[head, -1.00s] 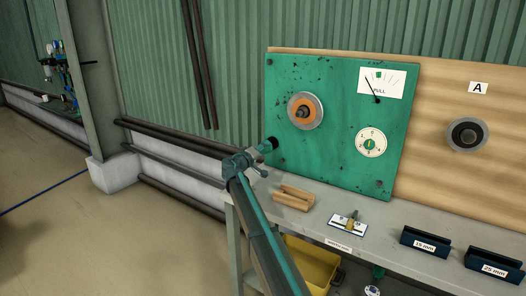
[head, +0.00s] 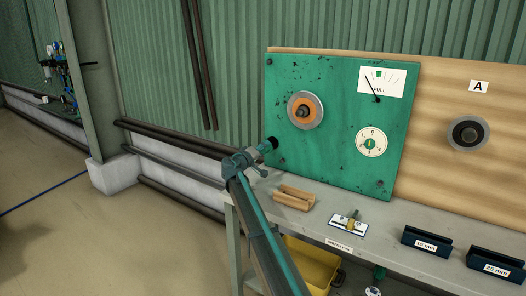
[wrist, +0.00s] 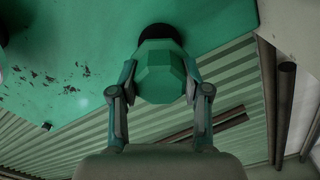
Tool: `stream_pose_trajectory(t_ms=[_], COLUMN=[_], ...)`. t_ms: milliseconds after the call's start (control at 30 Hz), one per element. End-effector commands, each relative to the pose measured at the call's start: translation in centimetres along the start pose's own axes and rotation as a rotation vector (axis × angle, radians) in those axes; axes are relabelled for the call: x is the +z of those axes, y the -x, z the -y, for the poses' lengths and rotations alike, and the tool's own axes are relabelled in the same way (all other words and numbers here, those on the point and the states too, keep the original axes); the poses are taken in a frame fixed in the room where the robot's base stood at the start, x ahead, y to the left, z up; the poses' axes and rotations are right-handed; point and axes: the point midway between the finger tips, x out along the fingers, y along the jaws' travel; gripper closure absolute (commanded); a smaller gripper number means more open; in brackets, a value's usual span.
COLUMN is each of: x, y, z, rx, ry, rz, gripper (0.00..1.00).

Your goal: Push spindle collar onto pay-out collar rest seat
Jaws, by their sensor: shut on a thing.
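The spindle collar appears to be the green faceted piece (wrist: 160,82) with a dark round end (wrist: 160,33), seen in the wrist view. My gripper (wrist: 160,68) is shut on its green body, one finger at each side. In the head view my gripper (head: 246,160) is at the lower left edge of the green panel (head: 335,150), with the dark end (head: 271,143) toward the panel. The rest seat cannot be made out; the dark end overlaps the panel in both views, and I cannot tell whether they touch.
The panel carries an orange-and-grey disc (head: 304,110), a PULL gauge (head: 381,82) and a numbered dial (head: 371,142). On the bench (head: 320,222) are a wooden block (head: 295,198), a small white-based fixture (head: 347,223) and dark labelled holders (head: 427,242). A yellow bin (head: 312,266) is below.

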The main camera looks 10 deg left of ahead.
Motion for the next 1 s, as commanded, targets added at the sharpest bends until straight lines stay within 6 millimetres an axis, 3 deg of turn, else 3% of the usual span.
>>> stream_pose_trajectory(t_ms=[467, 1000], x=[0.0, -0.1], y=[-0.1, -1.9], z=[0.0, 0.1], rx=[0.001, 0.001], ry=[0.0, 0.001], rz=[0.0, -0.001], gripper=[1.0, 1.0])
